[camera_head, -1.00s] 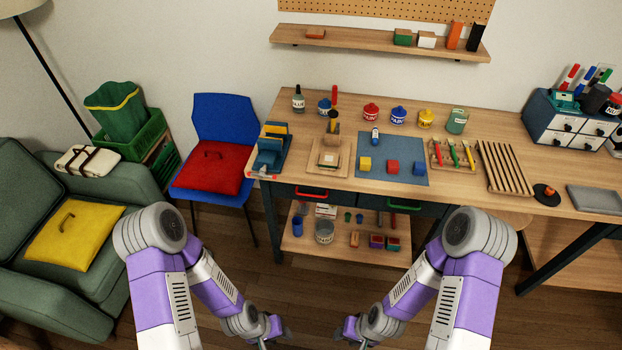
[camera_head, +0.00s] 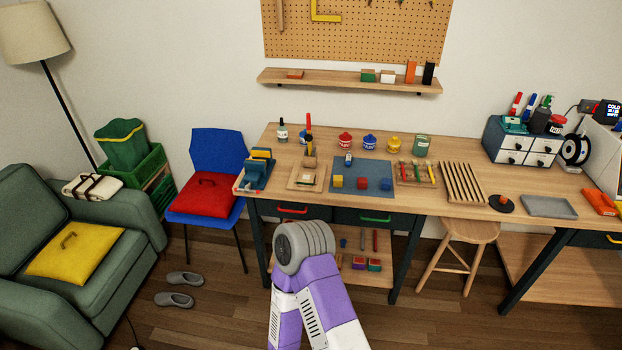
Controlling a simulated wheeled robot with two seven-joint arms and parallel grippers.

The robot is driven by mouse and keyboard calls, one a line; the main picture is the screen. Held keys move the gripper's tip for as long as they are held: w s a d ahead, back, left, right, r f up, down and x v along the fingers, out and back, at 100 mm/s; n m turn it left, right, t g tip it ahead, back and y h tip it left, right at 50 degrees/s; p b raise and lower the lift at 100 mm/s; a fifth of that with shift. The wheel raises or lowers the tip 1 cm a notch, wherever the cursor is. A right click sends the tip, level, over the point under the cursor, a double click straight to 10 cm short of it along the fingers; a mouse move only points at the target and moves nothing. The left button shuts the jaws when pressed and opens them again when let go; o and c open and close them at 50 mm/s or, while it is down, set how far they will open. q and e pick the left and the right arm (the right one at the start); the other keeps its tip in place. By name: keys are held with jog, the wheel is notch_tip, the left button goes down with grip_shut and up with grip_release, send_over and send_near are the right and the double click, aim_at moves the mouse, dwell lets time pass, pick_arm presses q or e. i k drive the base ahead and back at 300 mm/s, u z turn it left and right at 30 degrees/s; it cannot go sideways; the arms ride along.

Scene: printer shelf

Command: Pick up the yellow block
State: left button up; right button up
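The yellow block (camera_head: 337,181) is a small cube on the left part of the blue mat (camera_head: 378,166), on the wooden workbench. A red block (camera_head: 362,184) and a blue block (camera_head: 386,184) sit in a row to its right on the same mat. Neither of my grippers is in view. Only one of my arms shows at the bottom centre, its grey joint below the bench front and well apart from the block.
Left of the mat is a wooden board (camera_head: 292,186) with items on it. Paint pots stand behind the mat, and a tool tray (camera_head: 418,184) and slatted rack (camera_head: 462,196) lie to its right. A stool (camera_head: 456,232) stands by the bench.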

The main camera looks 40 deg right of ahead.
aim_at(337, 180)
jog(key=u, duration=0.1)
jog(key=i, duration=1.25)
jog(key=z, duration=0.4)
